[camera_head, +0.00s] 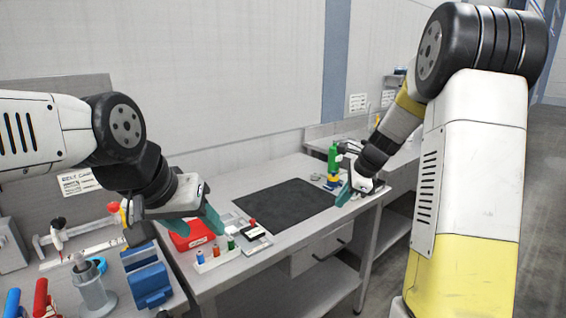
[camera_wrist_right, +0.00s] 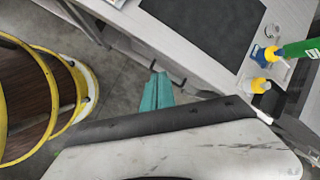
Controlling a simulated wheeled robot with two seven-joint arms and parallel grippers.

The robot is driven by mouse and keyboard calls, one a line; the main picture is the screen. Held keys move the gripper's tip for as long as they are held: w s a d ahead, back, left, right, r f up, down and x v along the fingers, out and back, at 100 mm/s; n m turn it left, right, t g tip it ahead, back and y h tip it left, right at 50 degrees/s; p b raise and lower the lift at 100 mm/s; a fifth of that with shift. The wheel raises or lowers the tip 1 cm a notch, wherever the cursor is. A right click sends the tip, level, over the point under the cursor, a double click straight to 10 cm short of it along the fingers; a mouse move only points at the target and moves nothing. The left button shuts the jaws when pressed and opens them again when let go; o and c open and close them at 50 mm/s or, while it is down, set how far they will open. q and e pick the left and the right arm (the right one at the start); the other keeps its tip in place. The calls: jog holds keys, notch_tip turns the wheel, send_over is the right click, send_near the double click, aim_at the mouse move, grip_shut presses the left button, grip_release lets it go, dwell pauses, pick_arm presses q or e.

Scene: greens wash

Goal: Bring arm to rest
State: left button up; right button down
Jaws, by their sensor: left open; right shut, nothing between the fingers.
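My left gripper (camera_head: 208,218) hangs over the left part of the bench, above a red box (camera_head: 190,235), with its green fingers apart and nothing between them. My right gripper (camera_head: 345,192) is by the front right edge of the bench, beside the dark mat (camera_head: 285,209). Its green fingers also show in the right wrist view (camera_wrist_right: 157,92), close together and empty, over the floor side of the bench edge. My right arm fills the right side of the head view.
A green bottle (camera_head: 332,158) stands at the back right, near my right gripper. A white rack with small coloured vials (camera_head: 217,257) and a blue vise (camera_head: 150,285) are at the left. The dark mat is bare. A yellow-railed round object (camera_wrist_right: 50,95) stands left in the wrist view.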

jog(key=s+a+r+n, duration=0.4)
jog(key=s+r+n, duration=0.6)
jog(key=s, duration=0.4)
jog(key=s+r+n+t+h, duration=0.1)
jog(key=s+n+t, duration=0.1)
jog(key=s+n, duration=0.8)
jog(key=shift+s+a+r+h, duration=0.2)
jog(key=shift+s+h, duration=0.1)
jog(key=shift+s, duration=2.25)
